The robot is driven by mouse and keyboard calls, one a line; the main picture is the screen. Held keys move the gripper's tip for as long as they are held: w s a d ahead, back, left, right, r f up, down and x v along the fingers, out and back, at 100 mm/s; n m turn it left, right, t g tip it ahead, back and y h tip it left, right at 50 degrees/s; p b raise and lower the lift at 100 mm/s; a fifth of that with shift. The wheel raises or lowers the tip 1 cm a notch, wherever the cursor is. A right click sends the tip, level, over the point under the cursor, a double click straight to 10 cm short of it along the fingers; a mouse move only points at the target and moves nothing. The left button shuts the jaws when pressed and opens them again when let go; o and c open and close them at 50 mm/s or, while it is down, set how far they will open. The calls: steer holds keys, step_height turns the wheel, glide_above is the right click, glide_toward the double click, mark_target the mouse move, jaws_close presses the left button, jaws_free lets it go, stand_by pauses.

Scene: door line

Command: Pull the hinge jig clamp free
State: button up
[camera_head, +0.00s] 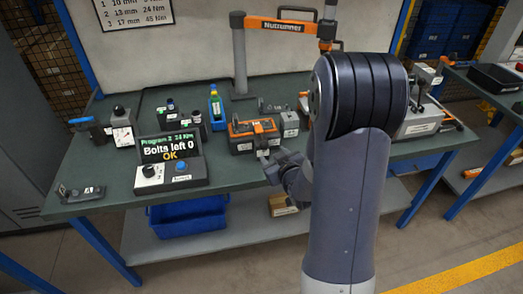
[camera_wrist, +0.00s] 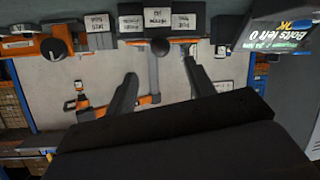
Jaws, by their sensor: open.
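A dark block with an orange bar across its top (camera_head: 253,128), which looks like the hinge jig and its clamp, stands at the middle of the green bench in the head view. A small grey lever part (camera_head: 263,155) shows at its front. My gripper (camera_head: 279,166) is just in front of it at the bench's front edge, partly hidden by my arm. In the wrist view, which is upside down, my gripper (camera_wrist: 164,86) is open with nothing held between the fingers. Labelled blocks (camera_wrist: 158,22) lie beyond the fingertips. I cannot tell whether the fingers touch the clamp.
A console (camera_head: 170,163) reads "Bolts left 0 OK". An orange Nutrunner arm (camera_head: 283,27) stands behind. Small devices (camera_head: 122,128) stand to the left, and a grey case (camera_head: 418,122) to the right. A blue bin (camera_head: 188,217) is below the bench.

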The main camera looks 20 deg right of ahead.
mark_target(262, 142)
steer(key=w+f+t, duration=0.1)
steer(key=w, duration=0.2)
steer(key=w+f+t+y, duration=0.1)
steer(key=w, duration=0.3)
steer(key=w+f+t, duration=0.1)
steer(key=w, duration=0.3)
steer(key=shift+w+a+f+n+t+y, duration=0.25)
steer(key=shift+a+f+n+t+y, duration=0.05)
steer(key=shift+a+t+y, duration=0.1)
steer(key=shift+c, duration=0.5)
jaws_close()
